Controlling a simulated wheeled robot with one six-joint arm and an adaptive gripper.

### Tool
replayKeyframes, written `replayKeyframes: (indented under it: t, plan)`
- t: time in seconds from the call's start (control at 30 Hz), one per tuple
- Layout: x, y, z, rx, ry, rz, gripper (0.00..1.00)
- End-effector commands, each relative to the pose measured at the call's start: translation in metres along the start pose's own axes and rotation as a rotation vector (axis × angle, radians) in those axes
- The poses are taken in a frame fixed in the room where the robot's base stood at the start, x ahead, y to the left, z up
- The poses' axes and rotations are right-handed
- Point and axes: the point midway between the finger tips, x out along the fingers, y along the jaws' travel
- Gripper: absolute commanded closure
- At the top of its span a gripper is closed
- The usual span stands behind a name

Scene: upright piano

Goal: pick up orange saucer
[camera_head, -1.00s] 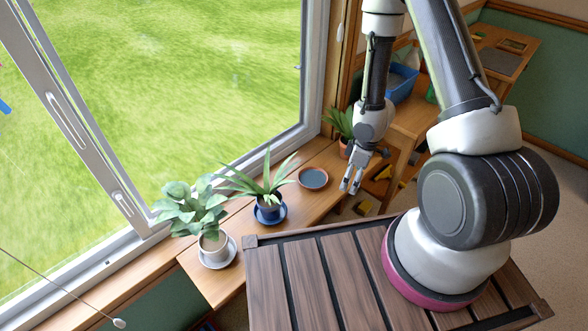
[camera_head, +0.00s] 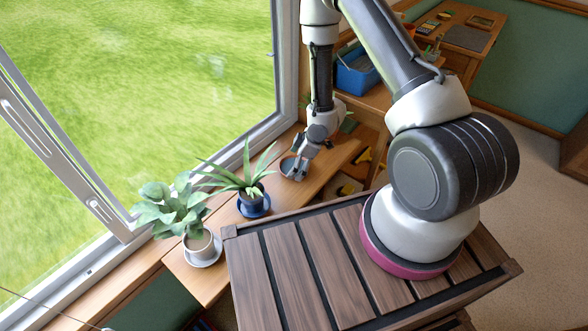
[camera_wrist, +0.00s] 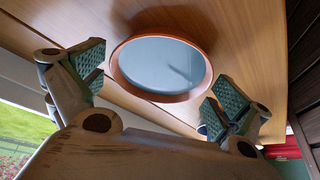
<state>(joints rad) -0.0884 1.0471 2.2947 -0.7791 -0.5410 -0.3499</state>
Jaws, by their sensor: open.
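The orange saucer (camera_wrist: 160,65) lies on the wooden sill. It has an orange rim and a grey-blue inside, and a soft shadow falls across it. In the head view the saucer (camera_head: 285,162) is partly covered by my gripper (camera_head: 294,172). In the wrist view my gripper (camera_wrist: 157,86) is open and empty, with one green-padded finger at each side of the saucer's near part. The fingers look apart from the rim; their exact height above it is hard to tell.
A spiky plant in a blue pot on a blue saucer (camera_head: 254,209) stands left of the orange saucer. A leafy plant in a white pot (camera_head: 199,241) is farther left. The window (camera_head: 150,75) borders the sill. A blue bin (camera_head: 357,76) stands at the back.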

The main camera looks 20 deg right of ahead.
Motion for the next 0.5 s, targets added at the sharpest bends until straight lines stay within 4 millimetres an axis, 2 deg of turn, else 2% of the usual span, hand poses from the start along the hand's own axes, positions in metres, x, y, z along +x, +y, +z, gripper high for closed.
replayKeyframes:
  t: [0.2,0.27,0.4,0.5]
  plan:
    - [0.0012,0.0001,0.0000,0.001,0.000,0.001,0.00]
    - [0.0012,0.0001,0.0000,0.001,0.000,0.001,0.09]
    - [0.0012,0.0000,0.0002,0.001,-0.001,0.000,0.35]
    - [0.0013,-0.0002,0.0003,0.001,-0.001,0.000,0.35]
